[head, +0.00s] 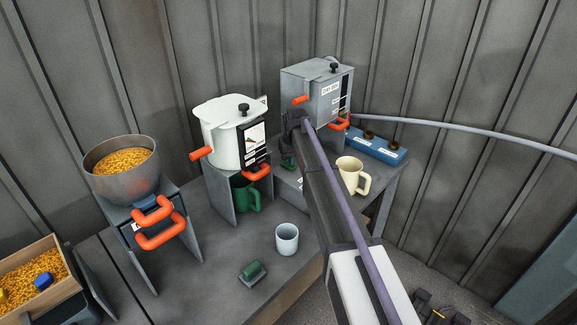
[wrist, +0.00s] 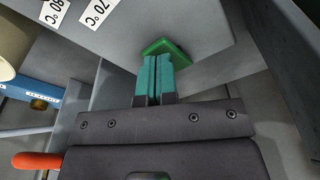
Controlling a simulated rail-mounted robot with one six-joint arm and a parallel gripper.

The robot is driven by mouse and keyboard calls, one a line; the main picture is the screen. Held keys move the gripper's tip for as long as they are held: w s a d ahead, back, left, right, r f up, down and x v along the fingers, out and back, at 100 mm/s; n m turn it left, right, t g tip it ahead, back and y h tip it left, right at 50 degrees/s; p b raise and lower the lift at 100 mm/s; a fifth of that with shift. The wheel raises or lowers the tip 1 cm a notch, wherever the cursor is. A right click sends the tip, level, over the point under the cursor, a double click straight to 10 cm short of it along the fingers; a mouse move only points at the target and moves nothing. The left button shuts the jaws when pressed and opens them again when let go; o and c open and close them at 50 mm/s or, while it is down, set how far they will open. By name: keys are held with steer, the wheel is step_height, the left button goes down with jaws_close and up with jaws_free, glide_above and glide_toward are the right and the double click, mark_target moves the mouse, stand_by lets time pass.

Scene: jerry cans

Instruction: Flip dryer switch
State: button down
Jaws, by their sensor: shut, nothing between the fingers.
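The dryer seems to be the grey box machine (head: 312,88) at the back right, with a black knob on top and orange handles; its label is too small to read surely. In the wrist view my gripper (wrist: 155,60) has its two teal fingers shut together, with nothing between them. Its tips are at a green piece (wrist: 168,46) on a grey panel (wrist: 165,22), overlapping it in the picture; I cannot tell whether they touch. Labels reading 70 and 80 °C are on the panel. In the head view my arm hides part of this area.
A blue box (head: 377,148) with brass knobs and a cream mug (head: 350,174) stand right of my arm. A white lidded machine (head: 228,130), a green mug (head: 246,195), a pale cup (head: 287,239) and a metal bowl of yellow grains (head: 120,182) are left.

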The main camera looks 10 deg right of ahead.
steer(key=shift+f+b, duration=0.5)
steer(key=shift+f, duration=0.05)
steer(key=shift+r, duration=0.1)
step_height(320, 180, up, 7)
steer(key=p, duration=0.7)
steer(key=shift+r, duration=0.1)
steer(key=s+r+p, duration=0.3)
steer(key=s, duration=1)
steer(key=s+r+m+g+p, duration=0.1)
steer(key=s+r+p, duration=0.1)
steer(key=s, duration=1)
steer(key=s+r+p, duration=0.3)
steer(key=s+p, duration=0.1)
steer(key=s, duration=0.9)
steer(key=shift+s+r+g, duration=0.3)
steer(key=shift+g, duration=0.1)
